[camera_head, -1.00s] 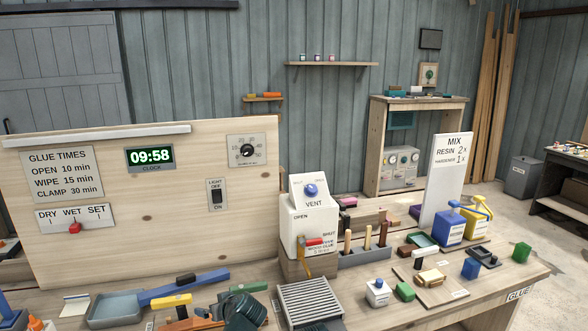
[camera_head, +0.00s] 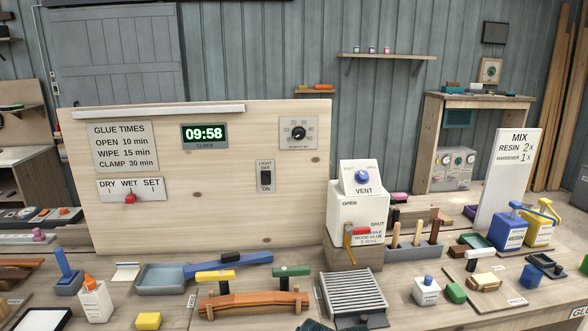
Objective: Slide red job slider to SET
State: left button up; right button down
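The red slider (camera_head: 130,198) sits on a white plate (camera_head: 152,189) marked DRY, WET and SET. It stands under the WET label, left of SET. The plate is fixed low on the left of an upright wooden panel (camera_head: 230,220). Neither gripper can be made out in the head view. A dark shape at the bottom edge is cut off, and I cannot tell what it is.
A light switch (camera_head: 265,177) is to the right. The air right before the slider is clear.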

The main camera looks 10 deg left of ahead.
aim_at(130, 198)
jog(key=u, duration=1.4)
